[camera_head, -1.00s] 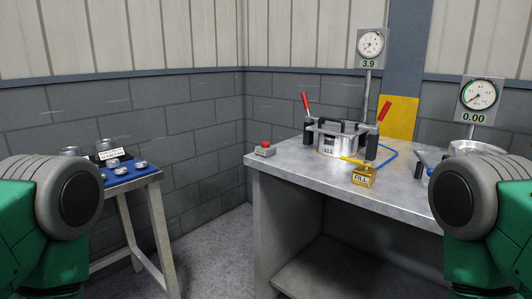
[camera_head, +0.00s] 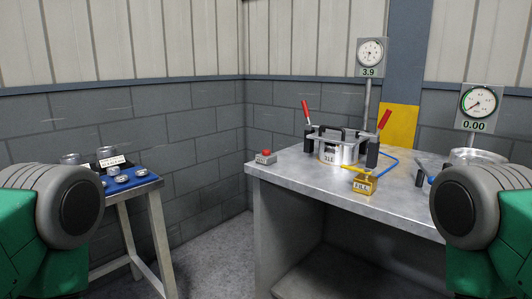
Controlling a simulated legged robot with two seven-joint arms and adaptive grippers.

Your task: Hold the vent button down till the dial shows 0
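A red button on a small grey box (camera_head: 263,158) sits at the left end of the metal bench; its label is too small to read. A round dial (camera_head: 371,52) on a post behind the clamp fixture has a readout of 3.9. A second dial (camera_head: 478,103) at the right has a readout of 0.00. Only green and grey parts of my two arms show at the left and right edges. Both grippers are out of view, and nothing touches the red button.
The metal bench (camera_head: 300,182) holds a clamp fixture (camera_head: 338,150) with red-handled levers, a yellow box marked FILL (camera_head: 363,184) and a blue hose. A small blue-topped table (camera_head: 140,181) with metal parts stands at the left. Floor shows between the two.

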